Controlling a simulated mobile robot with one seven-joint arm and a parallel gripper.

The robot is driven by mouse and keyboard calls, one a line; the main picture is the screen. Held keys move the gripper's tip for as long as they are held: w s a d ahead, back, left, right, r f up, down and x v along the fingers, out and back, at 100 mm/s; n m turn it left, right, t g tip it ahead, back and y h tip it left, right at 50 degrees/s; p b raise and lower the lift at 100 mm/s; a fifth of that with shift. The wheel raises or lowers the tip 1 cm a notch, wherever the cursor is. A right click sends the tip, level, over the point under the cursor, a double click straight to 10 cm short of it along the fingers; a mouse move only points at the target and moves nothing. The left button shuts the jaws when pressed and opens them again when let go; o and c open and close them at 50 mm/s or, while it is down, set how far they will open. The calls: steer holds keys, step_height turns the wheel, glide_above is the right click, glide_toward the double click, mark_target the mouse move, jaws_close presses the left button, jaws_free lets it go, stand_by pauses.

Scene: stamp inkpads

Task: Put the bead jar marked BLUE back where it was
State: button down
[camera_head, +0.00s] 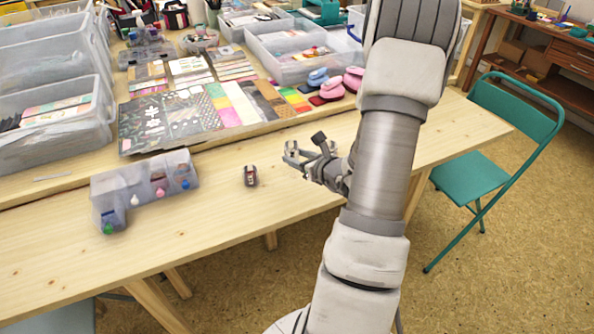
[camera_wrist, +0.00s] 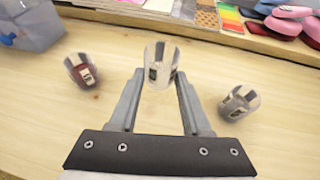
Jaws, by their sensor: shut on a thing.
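My gripper (camera_head: 300,157) is over the right part of the front table, seen side-on in the head view. In the wrist view its fingers (camera_wrist: 160,82) are closed on a small clear jar (camera_wrist: 160,62) with a label, held upright between the tips. The label is too small to read, so I cannot tell which marking it bears. A second jar with dark red contents (camera_wrist: 82,70) stands on the table to the left; it also shows in the head view (camera_head: 250,175). A third, pale grey jar (camera_wrist: 239,102) stands to the right, hidden in the head view.
A translucent drawer box (camera_head: 140,190) with coloured knobs stands at the left. Behind are a row of patterned sheets (camera_head: 190,112), clear bins (camera_head: 290,50), and pink and blue stamp-like items (camera_head: 336,82). The wood between the drawer box and the red jar is bare.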

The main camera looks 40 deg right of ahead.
mark_target(297, 175)
steer(key=shift+f+b, duration=0.7)
steer(key=shift+f, duration=1.3)
steer(key=shift+f, duration=0.2)
steer(key=shift+c, duration=1.8)
jaws_free()
steer(key=shift+r, duration=0.25)
steer(key=shift+s+r, duration=0.15)
steer(key=shift+s, duration=0.15)
steer(key=p+v, duration=0.2)
steer(key=v, duration=0.9)
steer(key=shift+s, duration=0.2)
